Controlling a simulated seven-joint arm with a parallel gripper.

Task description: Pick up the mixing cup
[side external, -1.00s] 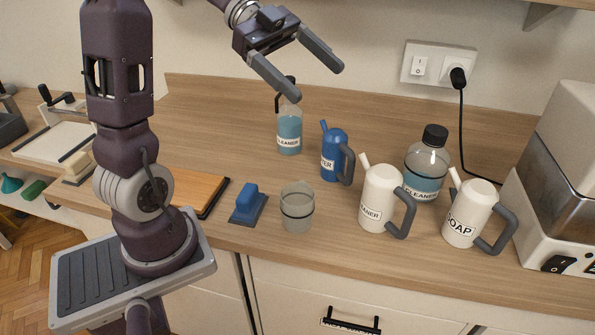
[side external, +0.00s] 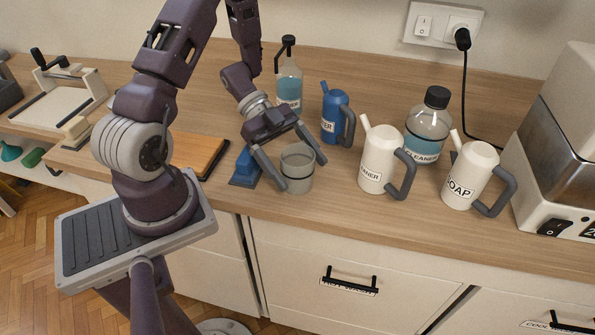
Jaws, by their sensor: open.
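The mixing cup (side external: 298,172) is a clear, greyish cup with a dark band. It stands upright on the wooden counter near its front edge. My gripper (side external: 302,175) is open, low over the counter, with one finger on the left side of the cup and the other on its upper right. The fingers appear to straddle the cup; I cannot tell whether they touch it.
A white cleaner can (side external: 380,160), a soap can (side external: 470,178) and a black-capped bottle (side external: 428,125) stand to the right.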

